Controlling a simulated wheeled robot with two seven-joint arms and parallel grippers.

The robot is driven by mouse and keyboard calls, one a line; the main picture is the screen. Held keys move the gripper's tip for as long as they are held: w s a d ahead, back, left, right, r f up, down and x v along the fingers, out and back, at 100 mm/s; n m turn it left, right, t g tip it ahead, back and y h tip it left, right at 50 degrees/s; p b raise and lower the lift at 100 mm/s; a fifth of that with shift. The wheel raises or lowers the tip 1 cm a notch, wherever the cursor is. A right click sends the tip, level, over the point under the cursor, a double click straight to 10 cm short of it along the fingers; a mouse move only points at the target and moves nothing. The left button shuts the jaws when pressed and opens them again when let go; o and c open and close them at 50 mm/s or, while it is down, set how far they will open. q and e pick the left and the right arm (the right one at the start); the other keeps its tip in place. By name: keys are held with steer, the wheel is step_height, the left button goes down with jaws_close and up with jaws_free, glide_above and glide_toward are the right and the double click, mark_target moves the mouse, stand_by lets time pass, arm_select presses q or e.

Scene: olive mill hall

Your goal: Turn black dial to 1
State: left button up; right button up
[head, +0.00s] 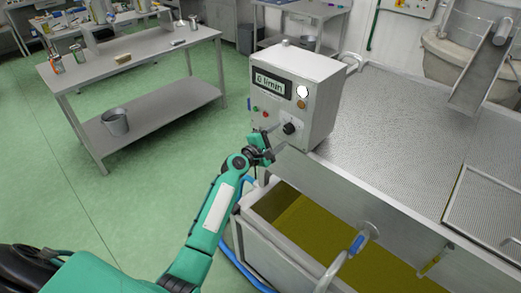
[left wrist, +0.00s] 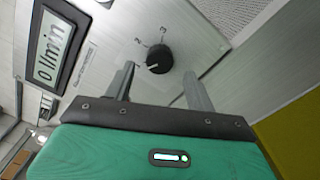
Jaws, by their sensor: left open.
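The black dial (left wrist: 159,60) is on the front panel of a white control box (head: 318,107). It also shows in the head view (head: 289,128), low on the panel. A pale pointer line on it and small digits beside it show in the left wrist view; which digit it points to is hard to tell. A display (head: 271,84) on the box reads "0 l/min". My left gripper (left wrist: 160,85) is open, with its two fingers pointing at the panel on either side of and just short of the dial. My right gripper is not in view.
The box stands at the corner of a perforated metal table (head: 400,120). Below it is a steel tank (head: 262,208) with yellow-green liquid and a blue-handled valve (head: 358,243). A metal bench (head: 135,50) with a bucket (head: 116,122) stands left. Green floor between is clear.

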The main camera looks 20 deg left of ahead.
arm_select(q)
steer(key=b+v, duration=0.2)
steer(key=v, duration=0.8)
steer(key=shift+s, duration=0.35)
steer(key=shift+a, duration=0.15)
step_height(320, 180, down, 20)
steer(key=s+m+g+y, duration=0.2)
steer(key=m+g, duration=0.1)
steer(key=g, duration=0.1)
steer(key=s+d+f+m+g+y, duration=0.15)
steer(key=s+f, duration=0.25)
steer(key=f, duration=0.4)
steer(key=s+f+m+g+b, duration=0.1)
steer(key=s+f+m, duration=0.1)
steer(key=s+f, duration=0.35)
steer(key=s+f+m+g+y, duration=0.1)
steer(key=s+f+m+g, duration=0.15)
steer(key=f, duration=0.65)
steer(key=s+f+m+g, duration=0.2)
steer(key=s+f+m, duration=0.2)
steer(key=s+f, duration=0.4)
steer(key=s+f+m+g+y, duration=0.1)
steer(key=s+f+m, duration=0.3)
steer(key=s, duration=1.6)
steer(key=s+f+m+g, duration=0.4)
steer(key=s+f, duration=0.7)
steer(key=s, duration=0.3)
steer(key=shift+s+a+f+m+y+b, duration=0.2)
steer(key=shift+s+f+m+y+b, duration=0.1)
steer(key=shift+f+m+y, duration=0.15)
